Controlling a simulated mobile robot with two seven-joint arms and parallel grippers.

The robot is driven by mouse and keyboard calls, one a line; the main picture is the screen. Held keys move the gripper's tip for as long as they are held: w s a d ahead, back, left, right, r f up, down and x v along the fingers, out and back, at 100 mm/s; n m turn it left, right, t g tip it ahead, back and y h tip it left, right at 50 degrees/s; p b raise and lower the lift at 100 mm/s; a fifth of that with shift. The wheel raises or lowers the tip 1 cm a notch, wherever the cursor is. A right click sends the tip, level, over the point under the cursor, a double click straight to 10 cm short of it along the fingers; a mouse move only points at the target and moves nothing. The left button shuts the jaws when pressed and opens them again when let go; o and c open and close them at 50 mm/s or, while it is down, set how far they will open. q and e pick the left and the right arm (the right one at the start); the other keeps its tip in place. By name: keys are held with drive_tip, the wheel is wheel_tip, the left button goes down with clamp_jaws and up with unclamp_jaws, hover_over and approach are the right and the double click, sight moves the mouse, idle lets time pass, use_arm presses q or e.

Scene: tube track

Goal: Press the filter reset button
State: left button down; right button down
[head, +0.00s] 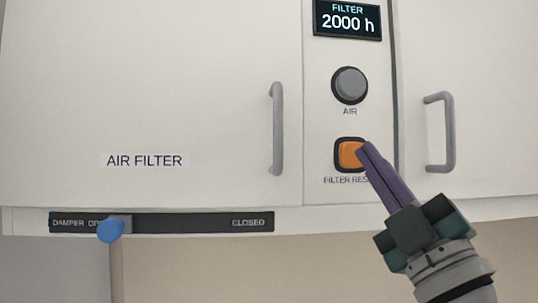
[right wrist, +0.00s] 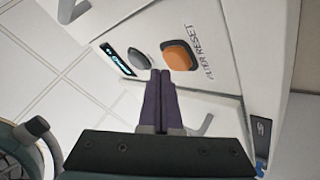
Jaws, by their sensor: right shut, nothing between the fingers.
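The orange filter reset button (head: 349,154) sits in a dark square frame on the cabinet's middle panel, above its partly covered label. My right gripper (head: 363,148) is shut and empty, its purple fingertips at the button's right edge in the head view. I cannot tell whether they touch it. In the right wrist view the button (right wrist: 178,56) is just beyond and to the right of the shut fingertips (right wrist: 160,72). My left gripper is not in view.
A grey AIR knob (head: 350,84) is above the button, under a display (head: 347,20) reading FILTER 2000 h. Door handles (head: 277,128) (head: 440,131) stand out on both sides. A blue damper slider (head: 110,230) is at OPEN, lower left.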

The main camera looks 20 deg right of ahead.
drive_tip(key=shift+w, duration=0.15)
idle(0.4)
drive_tip(key=shift+w+d, duration=0.1)
drive_tip(key=shift+w, duration=0.2)
drive_tip(key=shift+w+d+b, duration=0.1)
drive_tip(key=shift+w+b, duration=0.3)
drive_tip(key=shift+w, duration=0.05)
idle(0.7)
idle(0.3)
drive_tip(key=shift+s+a+p, duration=0.2)
drive_tip(key=shift+s+p, duration=0.5)
drive_tip(key=shift+s, duration=0.2)
drive_tip(key=s+p, duration=0.1)
drive_tip(key=s, duration=0.1)
drive_tip(key=s+a+p, duration=0.1)
drive_tip(key=s, duration=0.2)
drive_tip(key=shift+a+p, duration=0.1)
drive_tip(key=shift+p, duration=0.25)
